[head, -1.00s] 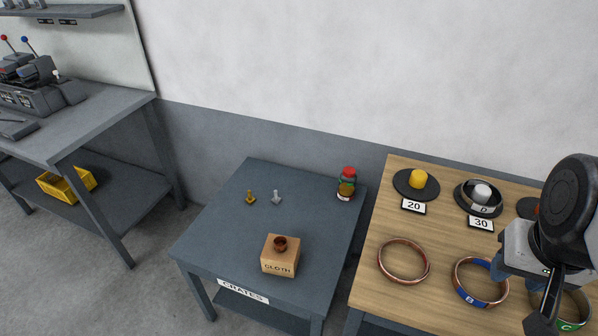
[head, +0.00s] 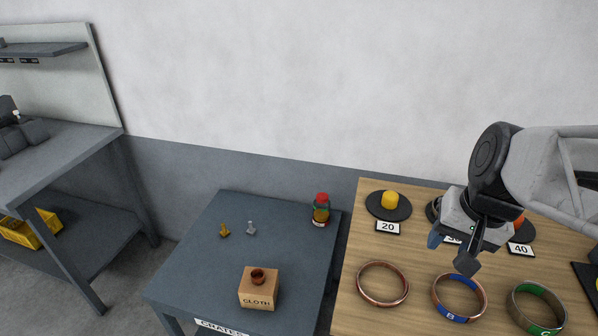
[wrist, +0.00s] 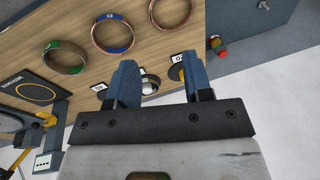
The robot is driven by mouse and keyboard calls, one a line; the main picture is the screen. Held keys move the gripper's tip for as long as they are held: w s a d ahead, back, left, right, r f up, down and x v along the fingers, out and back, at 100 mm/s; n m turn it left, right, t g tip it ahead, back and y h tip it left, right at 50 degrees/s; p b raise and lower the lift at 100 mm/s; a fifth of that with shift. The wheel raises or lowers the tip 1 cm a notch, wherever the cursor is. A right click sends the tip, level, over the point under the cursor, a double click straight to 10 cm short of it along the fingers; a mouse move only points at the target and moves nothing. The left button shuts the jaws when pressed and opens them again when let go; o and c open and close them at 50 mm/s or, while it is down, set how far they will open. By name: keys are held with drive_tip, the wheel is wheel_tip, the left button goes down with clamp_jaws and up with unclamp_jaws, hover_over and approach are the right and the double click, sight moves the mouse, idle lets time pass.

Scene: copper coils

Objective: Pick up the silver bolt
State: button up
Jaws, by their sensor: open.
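The silver bolt (head: 251,228) stands on the dark grey table (head: 205,262) labelled CRATES in the head view, just right of a similar brass bolt (head: 224,230). My gripper (head: 452,252) is over the wooden table to the right, well away from the silver bolt. In the wrist view my gripper (wrist: 164,82) shows its two blue fingers apart with nothing held between them. A small pale object at the top of the wrist view is too small to identify surely.
A cardboard CLOTH box (head: 259,289) and a red-capped jar (head: 321,210) stand on the grey table. The wooden table (head: 415,290) holds copper rings, including a blue-banded coil (head: 459,298) and a green-banded coil (head: 537,308), plus weights on dark discs (head: 388,207). Space around the bolts is clear.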

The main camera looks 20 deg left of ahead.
drive_tip(key=w+a+f+m+g+y, duration=0.1)
drive_tip(key=w+a+f+m+y, duration=0.1)
drive_tip(key=w+a, duration=0.5)
drive_tip(key=w+a+f+m+g+y, duration=0.1)
drive_tip(key=w+a+f+y, duration=0.15)
drive_tip(key=w+a, duration=0.5)
drive_tip(key=m+g+y, duration=0.2)
drive_tip(key=m+y, duration=0.4)
drive_tip(key=m, duration=0.2)
hover_over(251, 227)
drive_tip(key=s+d, duration=0.1)
drive_tip(key=d, duration=1.4)
wheel_tip(251, 227, down, 26)
drive_tip(key=a+f+m, duration=0.1)
drive_tip(key=a+f, duration=0.2)
drive_tip(key=f, duration=0.2)
drive_tip(key=w+a+f+m, duration=0.1)
drive_tip(key=a+f+m, duration=0.1)
drive_tip(key=f, duration=0.4)
drive_tip(key=w+a+f+m+t+y, duration=0.1)
drive_tip(key=a+f, duration=0.3)
drive_tip(key=f, duration=0.1)
drive_tip(key=shift+w+a+f, duration=0.15)
drive_tip(key=shift+a+f, duration=0.15)
drive_tip(key=shift+f, duration=0.05)
drive_tip(key=shift+a+f+m, duration=0.15)
drive_tip(key=shift+f+m, duration=0.1)
drive_tip(key=shift+m, duration=0.05)
drive_tip(key=shift+a, duration=0.1)
drive_tip(key=shift+x, duration=1.2)
